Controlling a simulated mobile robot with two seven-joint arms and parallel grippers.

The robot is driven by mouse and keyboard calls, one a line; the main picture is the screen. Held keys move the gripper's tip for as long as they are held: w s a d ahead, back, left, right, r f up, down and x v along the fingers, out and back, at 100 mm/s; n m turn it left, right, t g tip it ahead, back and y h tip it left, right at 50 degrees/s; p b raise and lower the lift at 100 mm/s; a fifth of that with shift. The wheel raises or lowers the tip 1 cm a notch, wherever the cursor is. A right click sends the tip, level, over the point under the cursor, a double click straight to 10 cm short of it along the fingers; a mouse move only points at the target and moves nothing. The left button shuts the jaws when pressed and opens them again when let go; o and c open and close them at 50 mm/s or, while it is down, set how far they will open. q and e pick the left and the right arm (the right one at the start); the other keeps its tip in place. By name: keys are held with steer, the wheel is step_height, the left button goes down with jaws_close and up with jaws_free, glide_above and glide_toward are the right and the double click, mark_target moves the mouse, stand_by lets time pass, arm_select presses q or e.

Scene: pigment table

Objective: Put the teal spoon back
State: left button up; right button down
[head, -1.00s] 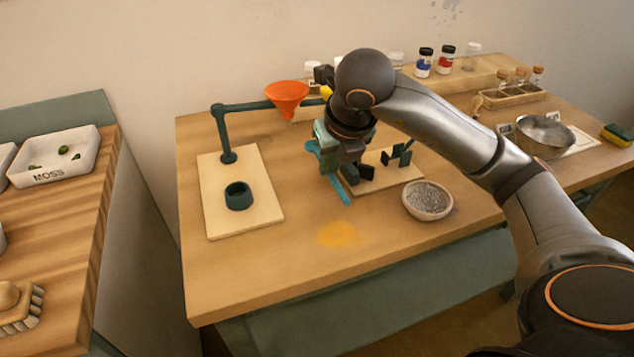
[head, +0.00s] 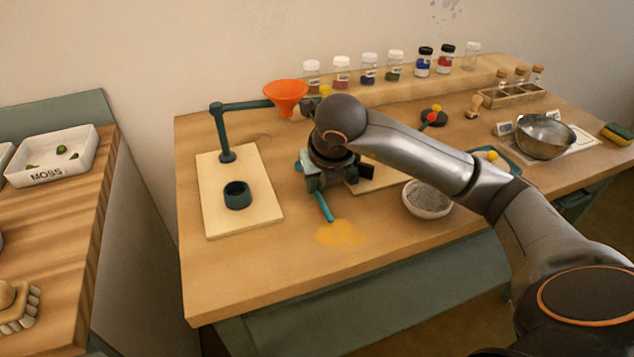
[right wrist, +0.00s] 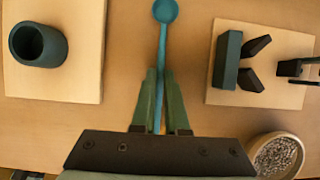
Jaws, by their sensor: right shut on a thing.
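The teal spoon (right wrist: 161,45) is held in my right gripper (right wrist: 161,80). In the right wrist view its handle lies between the two green fingers and its round bowl points away from the gripper. In the head view the spoon's handle end (head: 326,208) sticks out below my right gripper (head: 318,184), above the table left of the notched holder. That holder, dark green with black angled prongs (right wrist: 227,60), stands on a pale board (right wrist: 262,92) to the right and is largely hidden behind my arm in the head view. My left gripper is not in view.
A pale board (head: 262,212) with a teal cup (head: 237,195) and an orange funnel (head: 286,95) on a stand is at left. A bowl of grey grains (head: 428,199) is at right. Yellow powder (head: 340,233) lies on the table. The front left of the table is clear.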

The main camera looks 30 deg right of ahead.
steer(key=c, duration=0.9)
jaws_free()
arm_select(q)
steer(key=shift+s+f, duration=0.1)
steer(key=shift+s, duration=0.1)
arm_select(e)
steer(key=shift+r+p, duration=0.35)
steer(key=shift+r, duration=0.1)
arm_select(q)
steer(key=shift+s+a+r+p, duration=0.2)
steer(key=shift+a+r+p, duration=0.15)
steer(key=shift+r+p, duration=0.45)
arm_select(e)
steer(key=v, duration=1.1)
steer(key=shift+s+r, duration=0.1)
steer(key=shift+s, duration=0.1)
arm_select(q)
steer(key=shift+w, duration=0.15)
arm_select(e)
steer(key=shift+a, duration=0.1)
